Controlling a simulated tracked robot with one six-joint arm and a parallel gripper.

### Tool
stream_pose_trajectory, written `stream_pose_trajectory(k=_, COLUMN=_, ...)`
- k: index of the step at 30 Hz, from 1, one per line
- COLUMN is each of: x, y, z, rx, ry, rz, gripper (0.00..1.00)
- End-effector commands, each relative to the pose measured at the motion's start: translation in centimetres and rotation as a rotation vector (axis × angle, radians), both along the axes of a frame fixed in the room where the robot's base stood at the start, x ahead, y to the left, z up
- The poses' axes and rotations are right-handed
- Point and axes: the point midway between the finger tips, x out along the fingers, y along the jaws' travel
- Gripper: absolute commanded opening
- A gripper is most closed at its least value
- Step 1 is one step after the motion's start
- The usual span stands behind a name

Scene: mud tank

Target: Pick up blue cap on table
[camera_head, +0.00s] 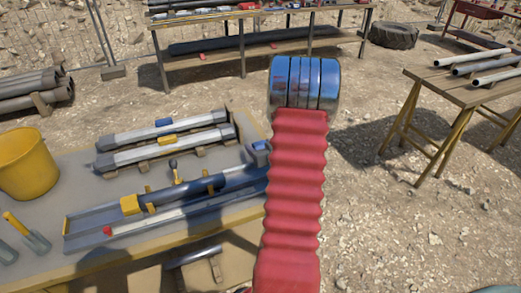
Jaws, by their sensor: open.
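Another blue-grey piece (260,147) is at the bench's right end, partly hidden by my arm. I cannot tell for sure which one is the blue cap. My arm's red ribbed sleeve and blue joint rise through the middle of the picture, right of the bench. My gripper's fingers do not show.
The bench (45,187) also bears a yellow bucket (25,163), a yellow piece (164,122), a long tray (85,240) with a dark tube, and a yellow-handled tool (27,232). A trestle table (450,88) with pipes stands right. Gravel between is open.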

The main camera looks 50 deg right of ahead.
Motion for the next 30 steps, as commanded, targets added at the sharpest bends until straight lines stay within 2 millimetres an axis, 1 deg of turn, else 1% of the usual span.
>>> stream_pose_trajectory(k=11, x=-0.04, y=0.02, z=-0.03, rx=0.001, ry=0.001, rz=0.000, gripper=0.61)
stream_pose_trajectory(k=12, x=-0.04, y=0.02, z=-0.03, rx=0.001, ry=0.001, rz=0.000, gripper=0.60)
stream_pose_trajectory(k=30, x=-0.03, y=0.05, z=-0.04, rx=0.001, ry=0.001, rz=0.000, gripper=0.17)
